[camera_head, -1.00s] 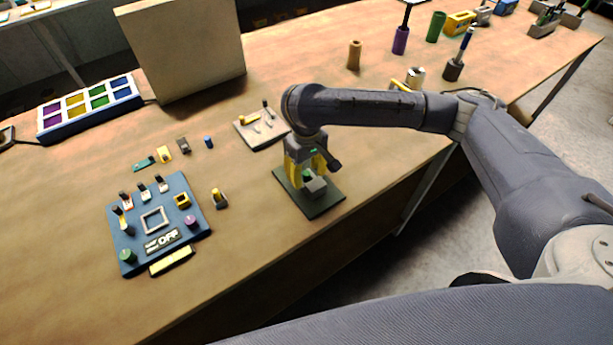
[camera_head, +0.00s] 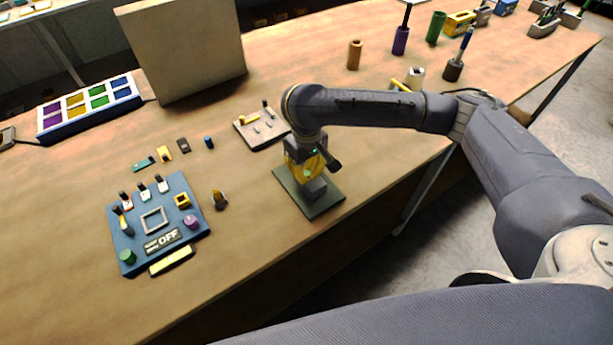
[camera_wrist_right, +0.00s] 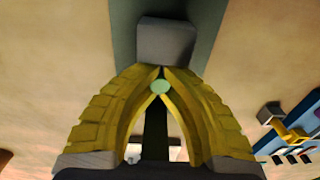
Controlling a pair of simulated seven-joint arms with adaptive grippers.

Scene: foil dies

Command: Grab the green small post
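The green small post (camera_wrist_right: 160,87) shows in the right wrist view as a pale green round end between the yellow fingertips. My right gripper (camera_wrist_right: 161,80) is shut on it, a finger on each side. In the head view my right gripper (camera_head: 305,174) is over the dark green base plate (camera_head: 326,207), beside the grey block (camera_head: 317,188). Its fingers hide the post there. The grey block also shows in the right wrist view (camera_wrist_right: 165,41), just beyond the fingertips. I cannot tell whether the post is clear of the plate. My left gripper is not in view.
A blue panel (camera_head: 140,226) with knobs and switches lies to the left, and a small dark and yellow part (camera_head: 220,199) stands beside it. A pale plate (camera_head: 256,136) with pegs lies behind my gripper. The table's front edge is close to the base plate.

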